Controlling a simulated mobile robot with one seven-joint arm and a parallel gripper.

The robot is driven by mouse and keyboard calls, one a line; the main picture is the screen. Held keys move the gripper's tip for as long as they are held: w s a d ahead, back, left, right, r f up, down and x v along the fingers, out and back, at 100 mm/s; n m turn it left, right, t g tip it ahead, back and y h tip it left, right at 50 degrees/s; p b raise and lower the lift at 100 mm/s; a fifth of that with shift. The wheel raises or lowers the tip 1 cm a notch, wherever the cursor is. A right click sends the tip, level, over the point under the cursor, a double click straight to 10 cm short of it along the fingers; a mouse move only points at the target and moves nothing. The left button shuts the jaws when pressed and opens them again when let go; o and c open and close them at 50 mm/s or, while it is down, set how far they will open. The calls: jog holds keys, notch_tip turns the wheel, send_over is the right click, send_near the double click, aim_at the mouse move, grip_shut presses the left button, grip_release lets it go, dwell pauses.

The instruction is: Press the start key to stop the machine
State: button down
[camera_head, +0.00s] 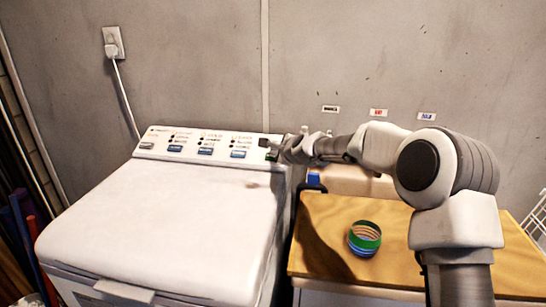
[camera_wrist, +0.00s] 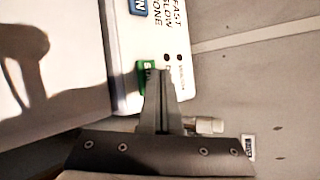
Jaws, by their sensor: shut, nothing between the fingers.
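The white top-loading machine (camera_head: 160,220) stands at the left with its lid down. Its control panel (camera_head: 190,138) slopes along the back and carries several blue keys. The green start key (camera_head: 271,156) is at the panel's right end. In the wrist view the green key (camera_wrist: 144,76) shows partly, with white lettering cut off by my fingers. My gripper (camera_head: 284,152) is shut and empty at the panel's right end. In the wrist view its fingertips (camera_wrist: 161,76) overlap the key's right part. I cannot tell whether they touch it or hover just above.
A wooden-topped counter (camera_head: 400,275) stands right of the machine, with a green-and-blue striped round object (camera_head: 364,239) on it. A tap (camera_wrist: 208,125) is close beside my gripper. Small labels (camera_head: 378,112) are on the grey wall behind. A plug (camera_head: 113,48) sits in the wall outlet.

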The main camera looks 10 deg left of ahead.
jog(key=shift+r, duration=0.1)
jog(key=shift+s+r+p, duration=0.3)
jog(key=shift+r+p, duration=0.1)
jog(key=shift+r, duration=0.35)
jog(key=shift+s+r+p, duration=0.35)
jog(key=shift+r+p, duration=0.05)
jog(key=shift+r, duration=0.35)
jog(key=shift+s+r+p, duration=0.3)
jog(key=shift+r+p, duration=0.1)
jog(key=shift+r, duration=0.35)
